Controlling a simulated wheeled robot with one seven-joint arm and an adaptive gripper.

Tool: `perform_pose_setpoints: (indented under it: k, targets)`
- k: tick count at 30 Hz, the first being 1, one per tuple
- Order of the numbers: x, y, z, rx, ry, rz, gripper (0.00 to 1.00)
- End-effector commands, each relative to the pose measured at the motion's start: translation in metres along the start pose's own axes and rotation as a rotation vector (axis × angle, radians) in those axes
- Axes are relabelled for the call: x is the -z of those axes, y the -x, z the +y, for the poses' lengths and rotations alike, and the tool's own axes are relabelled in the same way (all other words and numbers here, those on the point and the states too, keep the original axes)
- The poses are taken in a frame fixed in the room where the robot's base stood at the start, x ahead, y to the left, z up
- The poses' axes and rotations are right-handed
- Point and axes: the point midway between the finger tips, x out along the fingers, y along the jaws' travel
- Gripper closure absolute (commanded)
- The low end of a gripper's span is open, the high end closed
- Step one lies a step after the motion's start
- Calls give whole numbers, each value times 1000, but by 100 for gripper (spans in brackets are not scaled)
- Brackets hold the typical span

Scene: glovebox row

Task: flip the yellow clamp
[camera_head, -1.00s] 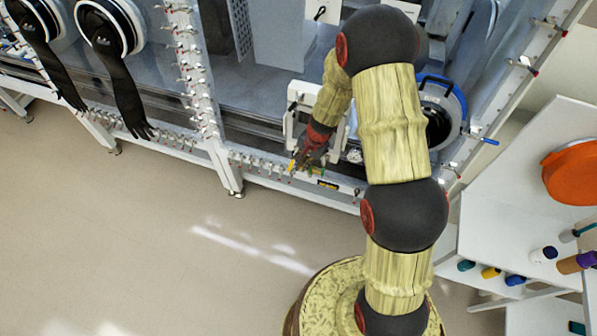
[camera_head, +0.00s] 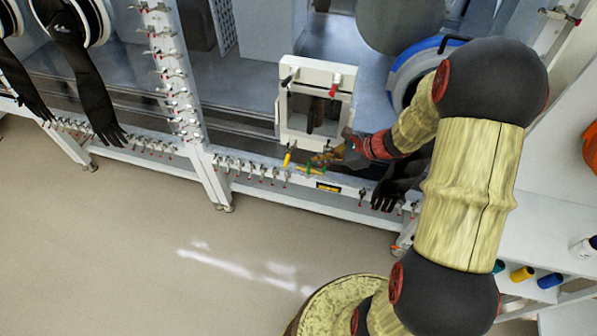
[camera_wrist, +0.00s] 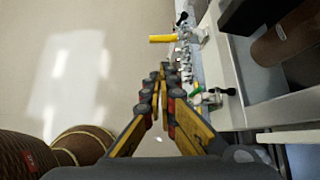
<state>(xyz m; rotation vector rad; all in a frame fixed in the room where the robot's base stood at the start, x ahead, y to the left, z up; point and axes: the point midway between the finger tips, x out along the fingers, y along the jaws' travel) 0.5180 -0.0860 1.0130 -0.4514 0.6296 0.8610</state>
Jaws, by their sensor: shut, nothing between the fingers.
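The yellow clamp (camera_head: 287,159) is on the white lower rail below the small white framed door. In the wrist view its yellow handle (camera_wrist: 162,39) juts out sideways from the rail, over the floor. My gripper (camera_head: 318,160) is shut and empty, to the right of the yellow clamp and apart from it. In the wrist view my gripper's fingertips (camera_wrist: 163,70) meet below the yellow handle in the picture, with a gap between. A green-handled clamp (camera_head: 311,170) lies close to my fingers; it also shows in the wrist view (camera_wrist: 197,91).
The white framed door (camera_head: 312,70) stands above the rail. Several red-tipped clamps (camera_head: 245,168) line the rail to the left. A black glove (camera_head: 400,188) hangs at the right, close to my arm. The floor (camera_head: 130,240) in front is clear.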

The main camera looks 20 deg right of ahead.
Motion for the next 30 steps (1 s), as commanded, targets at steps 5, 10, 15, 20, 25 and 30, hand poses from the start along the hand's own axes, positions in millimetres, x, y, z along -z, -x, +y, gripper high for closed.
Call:
perform_pose_setpoints:
  k: [5,10,15,20,25,30]
  targets:
    - [0,-12,0,3,-10,-7,100]
    - [0,-41,0,1,-7,-6,100]
    - [1,-70,0,1,-7,-5,100]
    - [0,-90,0,2,-7,-5,100]
    - [0,-98,-1,3,-6,-5,100]
    - [-1,-99,-1,4,-6,-5,100]
